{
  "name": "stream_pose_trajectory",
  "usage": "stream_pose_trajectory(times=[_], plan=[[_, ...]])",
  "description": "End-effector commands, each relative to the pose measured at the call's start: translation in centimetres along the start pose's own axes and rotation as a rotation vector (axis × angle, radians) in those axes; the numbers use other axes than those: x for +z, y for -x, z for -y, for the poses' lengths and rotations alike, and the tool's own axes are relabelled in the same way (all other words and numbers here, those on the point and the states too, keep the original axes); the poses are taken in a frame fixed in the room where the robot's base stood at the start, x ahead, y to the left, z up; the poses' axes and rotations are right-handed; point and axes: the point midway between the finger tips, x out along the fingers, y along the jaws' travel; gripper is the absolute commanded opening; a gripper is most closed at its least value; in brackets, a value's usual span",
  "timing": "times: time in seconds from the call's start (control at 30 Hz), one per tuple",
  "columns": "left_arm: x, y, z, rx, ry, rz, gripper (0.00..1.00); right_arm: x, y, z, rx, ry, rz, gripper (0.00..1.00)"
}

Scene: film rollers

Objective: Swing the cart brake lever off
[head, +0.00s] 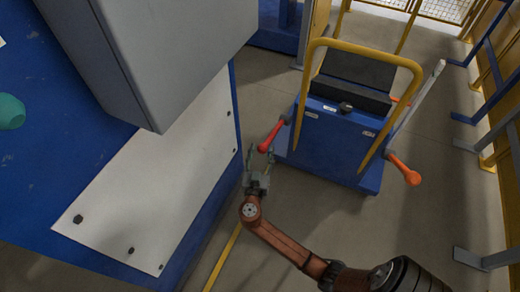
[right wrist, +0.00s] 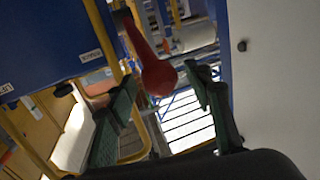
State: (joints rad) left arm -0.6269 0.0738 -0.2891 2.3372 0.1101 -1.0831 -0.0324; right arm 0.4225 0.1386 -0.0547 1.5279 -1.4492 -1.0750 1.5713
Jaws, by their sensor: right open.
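The blue cart (head: 330,145) stands right of centre in the head view, with a yellow push handle (head: 362,50). A red lever (head: 270,137) sticks out from its left side, and an orange-red lever (head: 405,170) from its right side. I cannot read which is labelled brake. My right gripper (head: 259,161) is open beside the red lever's end. In the right wrist view, the red lever's rounded knob (right wrist: 158,76) appears between the two green fingers, near their tips. Contact cannot be made out. My left gripper is not in view.
A blue bench (head: 205,215) with a white plate (head: 165,175) and a grey cabinet (head: 165,55) fills the left. Blue and yellow frames (head: 490,95) line the right. Grey floor is open in front of the cart.

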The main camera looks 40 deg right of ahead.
Motion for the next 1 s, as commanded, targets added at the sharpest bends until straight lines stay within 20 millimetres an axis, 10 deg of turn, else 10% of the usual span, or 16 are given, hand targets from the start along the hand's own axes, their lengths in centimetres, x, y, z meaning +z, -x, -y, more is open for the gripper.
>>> stream_pose_trajectory(times=[0.43,1.0], plan=[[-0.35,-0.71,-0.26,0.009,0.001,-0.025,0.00,0.05,-1.39,-0.05,0.000,0.002,0.002,0.47],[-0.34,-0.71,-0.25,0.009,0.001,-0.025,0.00,0.10,-1.34,-0.07,0.000,0.002,0.002,0.07]])
